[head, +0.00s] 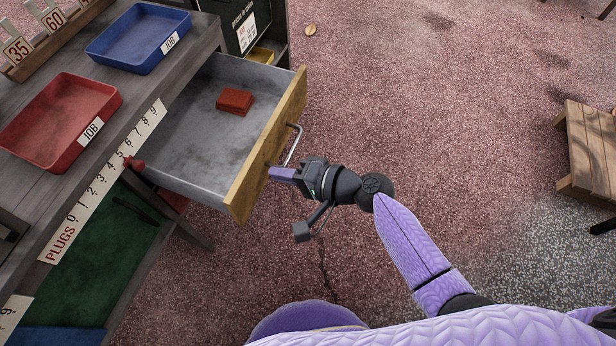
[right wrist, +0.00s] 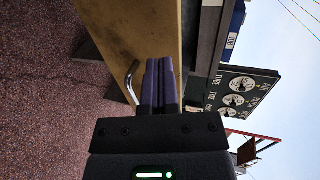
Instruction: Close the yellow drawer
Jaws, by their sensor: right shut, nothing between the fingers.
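The yellow drawer (head: 264,150) is pulled well out from under the grey wooden bench in the head view. Its yellow front carries a metal bar handle (head: 292,146). A red block (head: 234,102) lies inside on the grey drawer floor. My right gripper (head: 272,173) is shut and empty, its purple fingertips at the outer face of the drawer front, beside the handle. In the right wrist view the shut fingers (right wrist: 159,84) point at the yellow front (right wrist: 150,30), with the handle (right wrist: 131,84) just to their left. I cannot tell whether the tips touch the front. My left gripper is not in view.
A red tray (head: 112,100) and a blue tray (head: 186,22) sit on the bench above the drawer. A numbered strip (head: 100,185) runs along the bench edge. A wooden stool (head: 588,150) stands at the far right. The floor between is clear.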

